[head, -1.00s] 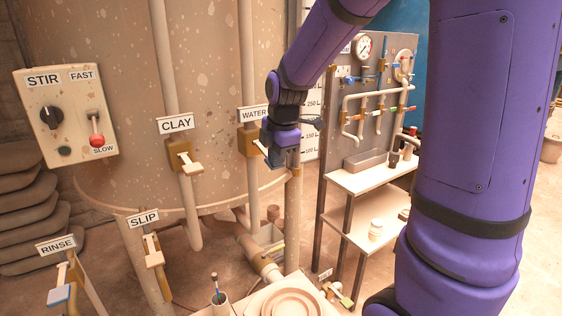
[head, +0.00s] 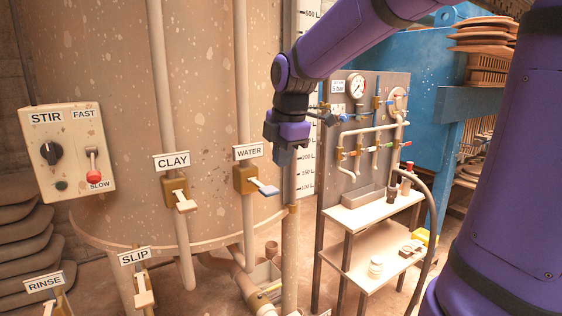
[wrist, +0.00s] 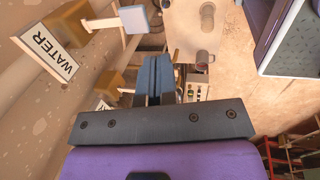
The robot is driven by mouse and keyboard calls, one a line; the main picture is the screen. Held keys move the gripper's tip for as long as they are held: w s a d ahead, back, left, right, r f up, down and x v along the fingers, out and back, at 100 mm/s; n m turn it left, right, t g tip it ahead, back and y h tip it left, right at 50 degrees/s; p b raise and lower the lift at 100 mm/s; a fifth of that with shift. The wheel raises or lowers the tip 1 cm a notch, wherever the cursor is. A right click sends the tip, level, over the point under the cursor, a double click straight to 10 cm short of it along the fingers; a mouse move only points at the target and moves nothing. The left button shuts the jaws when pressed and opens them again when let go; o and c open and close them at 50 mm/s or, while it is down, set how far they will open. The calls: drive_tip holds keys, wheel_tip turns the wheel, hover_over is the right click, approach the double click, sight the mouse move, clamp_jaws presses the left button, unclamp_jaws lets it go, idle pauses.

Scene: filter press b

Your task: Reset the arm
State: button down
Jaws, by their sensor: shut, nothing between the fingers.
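My gripper (head: 284,156) hangs from my purple arm in the head view, pointing down, to the right of the WATER valve (head: 262,187) and apart from it. In the wrist view the fingers of my gripper (wrist: 154,72) are together with nothing between them. The WATER valve's handle (wrist: 134,20) shows at the upper left of that view, beside the WATER sign (wrist: 47,52). My arm reaches from the upper right across the head view.
A large spattered tank (head: 120,60) fills the left, with a STIR box (head: 70,150), a CLAY valve (head: 177,192) and a SLIP valve (head: 142,290). A gauge panel (head: 340,170) and white shelves (head: 350,215) stand to the right. A blue machine (head: 440,135) is behind.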

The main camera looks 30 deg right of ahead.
idle(0.4)
drive_tip(key=s+a+m+t, duration=0.1)
drive_tip(key=s+a+m, duration=0.1)
drive_tip(key=s+m, duration=0.7)
drive_tip(key=s+a+m+t, duration=0.1)
drive_tip(key=s+a+m, duration=0.1)
drive_tip(key=s+m, duration=0.7)
drive_tip(key=shift+s+f+t, duration=0.3)
drive_tip(key=shift+s+f, duration=0.15)
drive_tip(key=shift+s, duration=0.45)
drive_tip(key=shift+a, duration=0.1)
idle(1.0)
